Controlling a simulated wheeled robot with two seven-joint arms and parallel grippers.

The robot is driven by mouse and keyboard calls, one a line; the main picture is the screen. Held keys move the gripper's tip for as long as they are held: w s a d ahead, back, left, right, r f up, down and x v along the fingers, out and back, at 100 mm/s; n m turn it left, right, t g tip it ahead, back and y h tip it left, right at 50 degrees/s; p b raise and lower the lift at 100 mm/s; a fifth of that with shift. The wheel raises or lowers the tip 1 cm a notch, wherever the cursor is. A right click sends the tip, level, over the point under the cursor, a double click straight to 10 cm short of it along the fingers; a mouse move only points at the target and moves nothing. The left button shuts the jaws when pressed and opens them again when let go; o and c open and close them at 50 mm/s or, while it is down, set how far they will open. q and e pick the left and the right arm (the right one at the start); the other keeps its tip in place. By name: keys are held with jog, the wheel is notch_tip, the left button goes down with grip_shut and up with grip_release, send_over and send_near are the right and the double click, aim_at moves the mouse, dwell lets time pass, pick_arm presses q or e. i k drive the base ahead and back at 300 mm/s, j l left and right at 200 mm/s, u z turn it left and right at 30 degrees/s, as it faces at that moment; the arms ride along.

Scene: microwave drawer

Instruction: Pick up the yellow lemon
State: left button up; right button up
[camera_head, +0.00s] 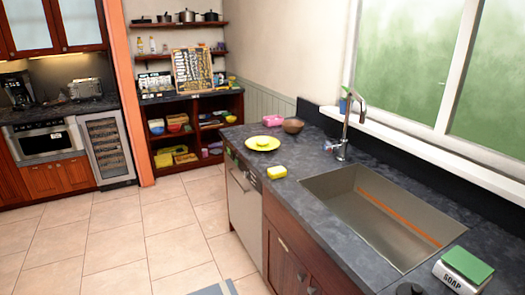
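A yellow plate (254,147) lies on the dark countertop, left of the sink. A small yellow item (262,140) lies on it; it may be the lemon, but it is too small to tell. Neither of my grippers is in view.
A pink item (272,120) and a brown bowl (293,126) stand behind the plate. The sink (385,215) with its tall faucet (347,120) is to the right. A soap box (462,268) stands at lower right. The tiled floor (150,235) at left is mostly clear.

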aim_at(264, 141)
jog(key=i+j+z, duration=0.1)
jog(key=i+j, duration=0.35)
jog(key=i, duration=0.2)
jog(key=i+j+z, duration=0.1)
jog(key=i+j, duration=0.45)
jog(key=i, duration=0.1)
